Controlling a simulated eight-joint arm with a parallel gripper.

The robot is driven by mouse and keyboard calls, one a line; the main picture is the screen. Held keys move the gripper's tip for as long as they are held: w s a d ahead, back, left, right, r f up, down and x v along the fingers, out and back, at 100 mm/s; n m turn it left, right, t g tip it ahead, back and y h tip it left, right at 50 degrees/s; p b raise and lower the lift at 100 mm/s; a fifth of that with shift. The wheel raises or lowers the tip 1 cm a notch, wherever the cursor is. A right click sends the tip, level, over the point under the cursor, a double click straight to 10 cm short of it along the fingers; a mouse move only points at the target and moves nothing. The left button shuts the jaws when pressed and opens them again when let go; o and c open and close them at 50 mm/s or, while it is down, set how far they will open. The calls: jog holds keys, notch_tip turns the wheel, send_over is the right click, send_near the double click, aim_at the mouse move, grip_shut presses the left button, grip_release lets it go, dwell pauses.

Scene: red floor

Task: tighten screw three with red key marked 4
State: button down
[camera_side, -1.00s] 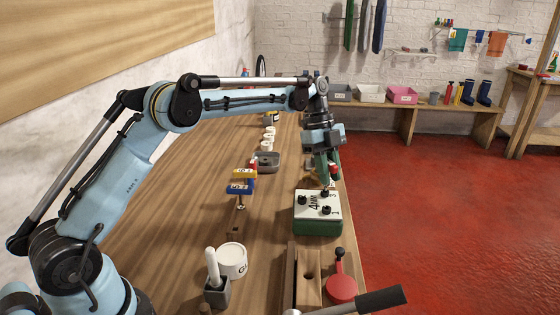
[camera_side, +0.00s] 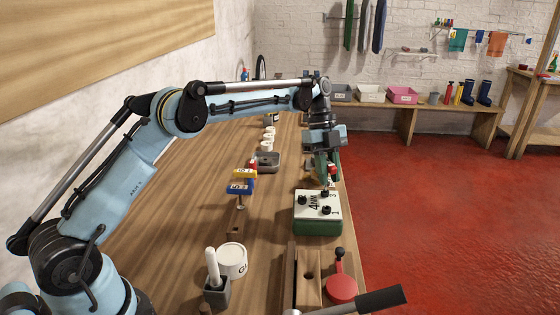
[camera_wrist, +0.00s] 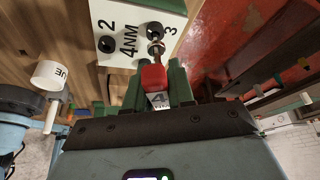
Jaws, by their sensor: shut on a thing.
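My gripper (camera_wrist: 152,88) is shut on the red key (camera_wrist: 153,77), its green fingers on both sides of the handle. A pale tag marked 4 (camera_wrist: 158,99) shows below the handle. The key's metal shaft reaches screw three (camera_wrist: 155,33), beside the printed 3, and its tip appears to be on the screw head. Exact seating cannot be told. The green box with a white top (camera_side: 318,227) is marked 4NM. Screw two (camera_wrist: 106,44) is a dark knob beside the printed 2. In the side view my gripper (camera_side: 325,178) is above the box's far edge.
Blue and yellow keys (camera_side: 240,187) stand left of the box. A white tub (camera_side: 232,261) and a wooden block with a red round piece (camera_side: 341,289) are nearer the camera. The bench's right edge is close to the box.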

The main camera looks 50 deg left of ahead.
dwell(0.3)
jog(key=shift+m+g, duration=0.4)
jog(key=shift+m, duration=0.5)
jog(key=shift+s+m, duration=0.1)
jog(key=shift+m, duration=0.2)
jog(key=shift+m+y, duration=0.3)
jog(key=shift+m, duration=0.1)
jog(key=shift+g, duration=0.3)
jog(key=shift+m, duration=0.3)
